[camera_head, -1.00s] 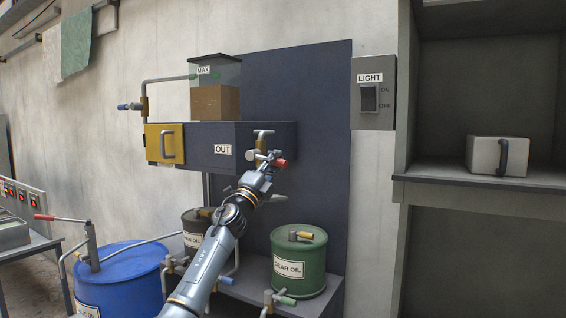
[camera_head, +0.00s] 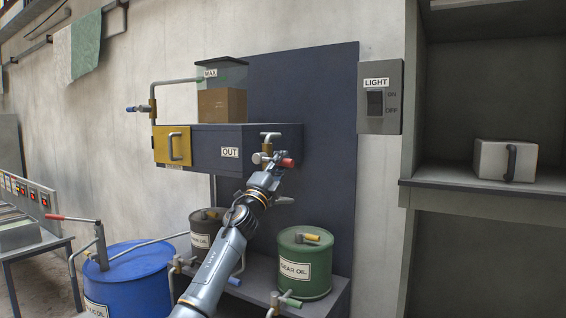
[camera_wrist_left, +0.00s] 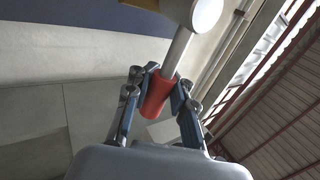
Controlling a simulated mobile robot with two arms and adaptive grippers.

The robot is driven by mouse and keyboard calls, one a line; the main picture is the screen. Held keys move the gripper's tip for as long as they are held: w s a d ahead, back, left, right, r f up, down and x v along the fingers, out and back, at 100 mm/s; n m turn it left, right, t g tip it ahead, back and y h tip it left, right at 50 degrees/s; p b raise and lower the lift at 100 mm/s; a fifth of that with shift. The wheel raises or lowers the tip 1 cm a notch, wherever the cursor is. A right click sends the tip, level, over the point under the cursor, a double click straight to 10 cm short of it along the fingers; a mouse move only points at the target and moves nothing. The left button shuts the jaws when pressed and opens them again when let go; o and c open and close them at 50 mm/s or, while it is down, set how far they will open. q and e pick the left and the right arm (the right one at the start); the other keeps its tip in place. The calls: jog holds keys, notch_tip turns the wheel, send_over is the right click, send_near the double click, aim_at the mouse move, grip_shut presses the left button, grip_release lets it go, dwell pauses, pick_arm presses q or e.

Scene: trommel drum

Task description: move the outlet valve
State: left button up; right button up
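The outlet valve's red handle (camera_head: 287,162) sticks out to the right below a brass fitting, at the front right of the dark box marked OUT (camera_head: 230,152). In the left wrist view the red handle (camera_wrist_left: 157,97) is on a grey rod that leads up to a brass and white body (camera_wrist_left: 205,14). My left gripper (camera_head: 278,167) reaches up to the handle from below. In the wrist view its fingers (camera_wrist_left: 163,80) lie against both sides of the red handle, and it looks shut on it. My right gripper is in neither view.
A green gear oil drum (camera_head: 305,262), a dark drum (camera_head: 203,232) and a blue drum (camera_head: 128,285) stand below the box. A yellow panel (camera_head: 173,145) is left of OUT. A light switch (camera_head: 380,97) and a shelf (camera_head: 490,187) are to the right.

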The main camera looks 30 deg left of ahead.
pick_arm(q)
jog(key=o, duration=0.4)
jog(key=shift+s+a, duration=0.1)
jog(key=shift+s, duration=0.05)
jog(key=shift+c, duration=0.2)
jog(key=shift+s+a+r, duration=0.1)
jog(key=shift+s, duration=0.15)
jog(key=shift+w, duration=0.1)
jog(key=shift+f, duration=0.2)
jog(key=shift+s+f, duration=0.2)
jog(key=shift+s, duration=0.05)
jog(key=v, duration=1.1)
jog(key=shift+s+r, duration=0.15)
jog(key=shift+s, duration=0.1)
